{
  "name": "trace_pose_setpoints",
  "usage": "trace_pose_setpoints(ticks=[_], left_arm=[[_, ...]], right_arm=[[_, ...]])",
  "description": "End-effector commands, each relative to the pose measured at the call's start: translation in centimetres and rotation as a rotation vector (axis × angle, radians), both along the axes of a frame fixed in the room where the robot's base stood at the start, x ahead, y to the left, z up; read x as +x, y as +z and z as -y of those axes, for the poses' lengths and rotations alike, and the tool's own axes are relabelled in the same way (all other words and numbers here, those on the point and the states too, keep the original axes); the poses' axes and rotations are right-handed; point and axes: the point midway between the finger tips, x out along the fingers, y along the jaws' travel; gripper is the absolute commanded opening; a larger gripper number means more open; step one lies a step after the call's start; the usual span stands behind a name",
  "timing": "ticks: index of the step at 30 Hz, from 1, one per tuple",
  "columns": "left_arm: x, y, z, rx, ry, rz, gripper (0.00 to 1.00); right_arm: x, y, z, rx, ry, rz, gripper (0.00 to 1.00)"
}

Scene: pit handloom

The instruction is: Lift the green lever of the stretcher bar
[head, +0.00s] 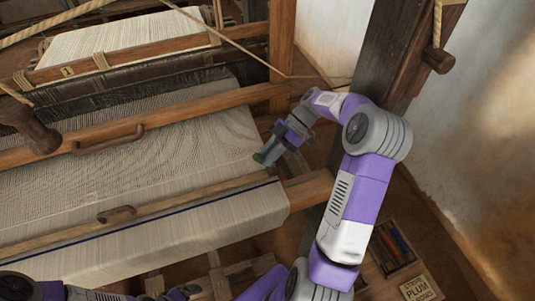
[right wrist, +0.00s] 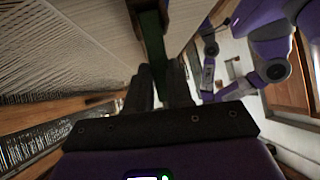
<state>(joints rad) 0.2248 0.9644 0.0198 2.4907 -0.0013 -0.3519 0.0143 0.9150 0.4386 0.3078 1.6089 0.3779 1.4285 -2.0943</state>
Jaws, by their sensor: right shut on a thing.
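My right gripper (head: 262,156) is over the right edge of the pale cloth, shut on a small green lever (head: 258,159). In the right wrist view the green lever (right wrist: 152,42) runs between the two dark fingers (right wrist: 158,85). A long thin wooden bar (head: 60,232), which looks like the stretcher bar, lies across the cloth just below the gripper. The lever's joint to the bar is hidden. My left arm shows at the bottom left, with what looks like its gripper (head: 178,293) cut by the lower edge; its jaws are unclear.
The cloth (head: 190,135) stretches leftward under wooden loom beams. A beam with a curved handle (head: 108,141) crosses behind the gripper. A dark wooden post (head: 375,60) stands behind my right arm. A box of coloured sticks (head: 395,242) and a lettered sign (head: 419,288) are at lower right.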

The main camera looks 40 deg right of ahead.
Motion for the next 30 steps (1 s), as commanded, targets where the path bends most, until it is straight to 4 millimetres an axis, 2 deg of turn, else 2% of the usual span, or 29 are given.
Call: trace_pose_setpoints(ticks=[1, 6, 17, 20, 30], left_arm=[[0.0, 0.0, 0.0, 0.0, 0.0, 0.0, 1.0], [0.0, 0.0, 0.0, 0.0, 0.0, 0.0, 1.0], [0.0, -0.1, 0.0, 0.0, 0.0, 0.0, 1.0], [0.0, -0.2, 0.0, 0.0, 0.0, 0.0, 1.0], [0.0, -0.5, 0.0, 0.0, 0.0, 0.0, 1.0]], right_arm=[[0.0, 0.1, 0.0, 0.0, 0.0, 0.0, 0.23], [0.0, 0.0, 0.0, 0.0, 0.0, 0.0, 0.47], [0.0, 0.5, 0.0, -0.002, -0.001, 0.002, 0.47], [0.1, 1.8, 0.0, -0.003, 0.0, 0.002, 0.47], [0.1, 8.2, 0.0, -0.004, -0.001, 0.003, 0.47]])
